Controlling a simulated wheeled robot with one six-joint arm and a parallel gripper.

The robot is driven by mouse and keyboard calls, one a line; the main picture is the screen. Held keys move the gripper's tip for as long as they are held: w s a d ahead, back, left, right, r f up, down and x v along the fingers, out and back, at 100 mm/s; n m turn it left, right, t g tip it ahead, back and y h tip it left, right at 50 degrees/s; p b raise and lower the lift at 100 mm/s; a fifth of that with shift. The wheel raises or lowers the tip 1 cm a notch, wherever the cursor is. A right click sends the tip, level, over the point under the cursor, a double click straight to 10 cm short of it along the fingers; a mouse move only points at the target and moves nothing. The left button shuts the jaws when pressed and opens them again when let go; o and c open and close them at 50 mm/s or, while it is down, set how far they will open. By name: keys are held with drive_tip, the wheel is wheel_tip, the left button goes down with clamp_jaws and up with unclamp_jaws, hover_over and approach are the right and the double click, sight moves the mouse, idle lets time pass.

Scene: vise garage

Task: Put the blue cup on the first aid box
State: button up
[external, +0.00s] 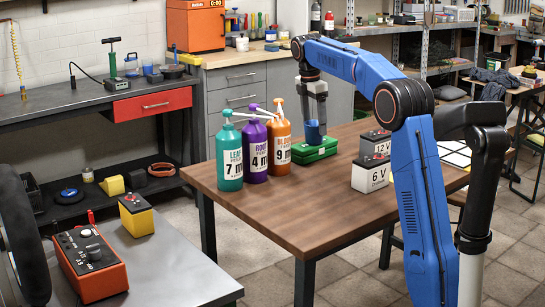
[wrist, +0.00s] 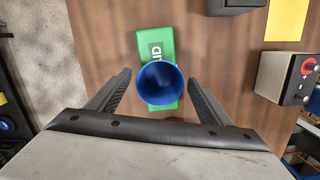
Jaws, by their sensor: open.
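The blue cup (external: 313,131) stands upright on the green first aid box (external: 324,151), which lies on the brown table. In the wrist view the cup (wrist: 160,83) shows its open top and covers the middle of the box (wrist: 155,42). My gripper (external: 314,118) is just above and around the cup. In the wrist view its two fingers (wrist: 160,92) are spread on either side of the cup, with a gap at each side. The cup's underside is hidden, so its exact contact with the box cannot be seen.
Teal (external: 229,155), purple (external: 254,150) and orange (external: 278,144) pump bottles stand close to the left of the box. Two batteries, marked 12 V (external: 375,143) and 6 V (external: 371,173), stand to its right. The table's front part (external: 300,213) is clear.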

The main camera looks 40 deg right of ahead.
wheel_tip(320, 180, up, 11)
drive_tip(key=a, duration=0.1)
drive_tip(key=shift+w+f, duration=0.15)
drive_tip(key=shift+f, duration=0.05)
drive_tip(key=shift+a, duration=0.1)
idle(0.4)
